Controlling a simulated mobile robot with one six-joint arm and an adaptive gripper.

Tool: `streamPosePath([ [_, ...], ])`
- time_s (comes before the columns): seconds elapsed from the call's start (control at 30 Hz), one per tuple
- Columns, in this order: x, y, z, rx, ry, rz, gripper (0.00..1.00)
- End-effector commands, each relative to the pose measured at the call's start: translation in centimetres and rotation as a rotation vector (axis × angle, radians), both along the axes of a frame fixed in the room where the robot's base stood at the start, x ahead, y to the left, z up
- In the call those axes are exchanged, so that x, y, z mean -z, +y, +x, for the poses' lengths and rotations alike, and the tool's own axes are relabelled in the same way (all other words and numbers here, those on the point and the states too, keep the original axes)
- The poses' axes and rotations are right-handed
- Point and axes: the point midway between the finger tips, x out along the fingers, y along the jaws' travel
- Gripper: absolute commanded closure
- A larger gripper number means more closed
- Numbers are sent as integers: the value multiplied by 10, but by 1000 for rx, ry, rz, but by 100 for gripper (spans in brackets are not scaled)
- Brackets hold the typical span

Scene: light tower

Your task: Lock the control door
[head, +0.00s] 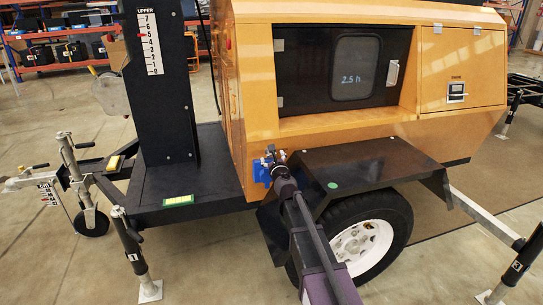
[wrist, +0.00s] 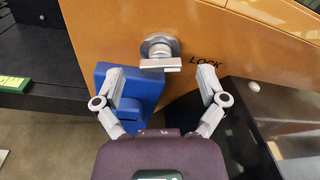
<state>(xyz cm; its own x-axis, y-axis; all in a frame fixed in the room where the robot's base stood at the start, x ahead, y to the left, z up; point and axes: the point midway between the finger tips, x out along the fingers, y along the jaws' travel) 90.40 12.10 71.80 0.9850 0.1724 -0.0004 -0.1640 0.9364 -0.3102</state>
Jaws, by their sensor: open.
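The control door (head: 350,65), a black panel with a window reading "2.5 h" and a pale handle at its right, looks closed in the orange housing. In the wrist view, a silver turn-handle (wrist: 160,62) sits on a round metal boss on the orange panel, its bar roughly level. The word LOCK (wrist: 205,69) is printed to its right. My gripper (wrist: 161,75) is open and empty, its fingers spread on either side just below the handle, apart from it. In the head view my gripper (head: 277,165) reaches the housing's lower left and hides the handle.
A blue block (wrist: 130,90) lies behind the left finger, close below the handle; whether they touch is unclear. A black fender (head: 370,165) and wheel (head: 365,235) stand at the right. A black platform (head: 185,185) with a green-yellow item (head: 178,201) is at the left.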

Motion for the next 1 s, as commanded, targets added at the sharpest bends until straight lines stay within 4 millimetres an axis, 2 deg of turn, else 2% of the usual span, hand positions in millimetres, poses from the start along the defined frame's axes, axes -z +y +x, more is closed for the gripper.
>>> streamPosePath([
  [0.03, 0, 1, 7, 0, 0, 0, 9],
  [0.2, 0, 3, 16, 0, 0, 0, 9],
  [0.57, 0, 3, 17, 0, 0, 0, 9],
  [0.67, 0, 3, 17, 0, 0, 0, 35],
  [0.83, 0, 3, 17, 0, 0, 0, 86],
  [0.87, 0, 3, 17, 0, 0, 0, 91],
  [1.0, 0, 3, 17, 0, 0, 1, 91],
])
